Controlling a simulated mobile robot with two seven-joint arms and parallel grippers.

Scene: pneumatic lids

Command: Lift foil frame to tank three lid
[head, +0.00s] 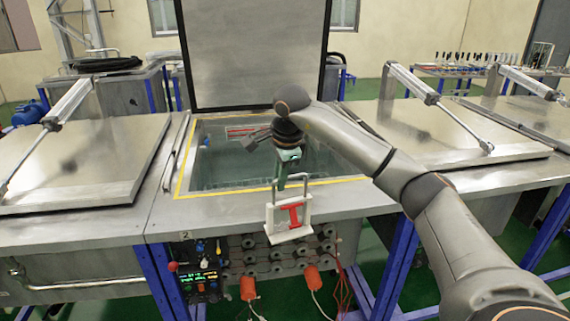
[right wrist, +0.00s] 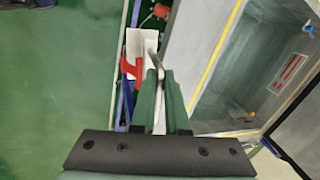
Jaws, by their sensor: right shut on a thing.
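The foil frame (head: 289,219) is a white piece with a red foil shape and a thin metal handle. My right gripper (head: 282,177) is shut on its handle, and the frame hangs upright by the tank's front rim. In the right wrist view the white and red frame (right wrist: 134,48) shows beyond the green fingers (right wrist: 158,82). The tank marked 2 (head: 212,189) is open, with its lid (head: 255,50) raised behind it. The closed lid to its right (head: 425,135), with a pneumatic cylinder, appears to be tank three's; no number shows there. My left gripper is not in view.
A closed lid (head: 75,160) lies left of the open tank. A pneumatic cylinder (head: 440,105) slants above the right lid. A control box (head: 197,270) and orange plugs (head: 312,277) sit below the front rim. My right arm crosses part of the right lid.

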